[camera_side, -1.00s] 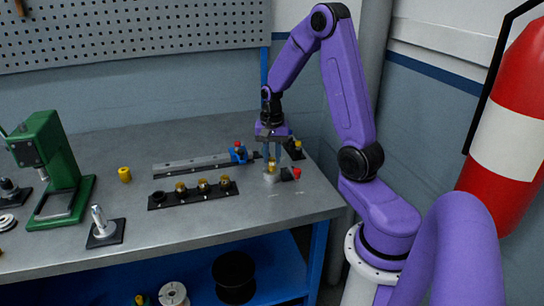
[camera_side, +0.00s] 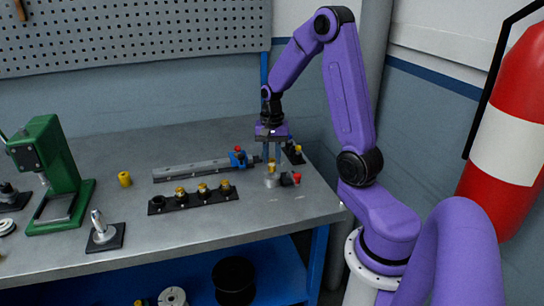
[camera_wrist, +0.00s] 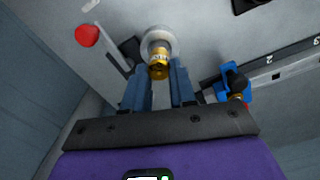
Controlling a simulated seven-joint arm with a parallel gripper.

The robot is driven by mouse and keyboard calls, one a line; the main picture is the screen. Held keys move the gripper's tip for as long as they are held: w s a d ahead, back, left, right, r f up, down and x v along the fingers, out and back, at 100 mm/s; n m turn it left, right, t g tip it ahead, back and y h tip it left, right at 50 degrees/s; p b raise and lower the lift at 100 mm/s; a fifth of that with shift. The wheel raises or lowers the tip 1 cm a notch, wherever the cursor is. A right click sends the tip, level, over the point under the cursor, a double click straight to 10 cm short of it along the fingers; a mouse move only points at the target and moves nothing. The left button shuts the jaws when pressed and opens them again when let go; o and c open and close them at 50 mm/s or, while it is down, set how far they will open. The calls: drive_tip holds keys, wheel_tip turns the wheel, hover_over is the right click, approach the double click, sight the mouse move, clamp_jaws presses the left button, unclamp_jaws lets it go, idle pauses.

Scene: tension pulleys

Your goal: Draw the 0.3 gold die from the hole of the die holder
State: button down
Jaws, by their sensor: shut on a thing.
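The gold die (camera_side: 271,166) is between the fingertips of my gripper (camera_side: 272,162), just above the grey round die holder (camera_side: 271,182) at the right end of the bench. In the wrist view the die (camera_wrist: 159,69) is gripped between the two fingers of my gripper (camera_wrist: 160,78), with faint marking on its side. The pale ring of the die holder (camera_wrist: 157,38) lies right behind it. Whether the die's lower end is still inside the hole is hard to tell. My gripper is shut on the die and points down.
A red knob (camera_side: 297,177) stands close to the right of the holder. A blue clamp (camera_side: 238,158) on a grey rail (camera_side: 190,170) is behind left. A black rack (camera_side: 165,207) with several gold dies lies left.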

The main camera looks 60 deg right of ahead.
drive_tip(key=shift+r, duration=2)
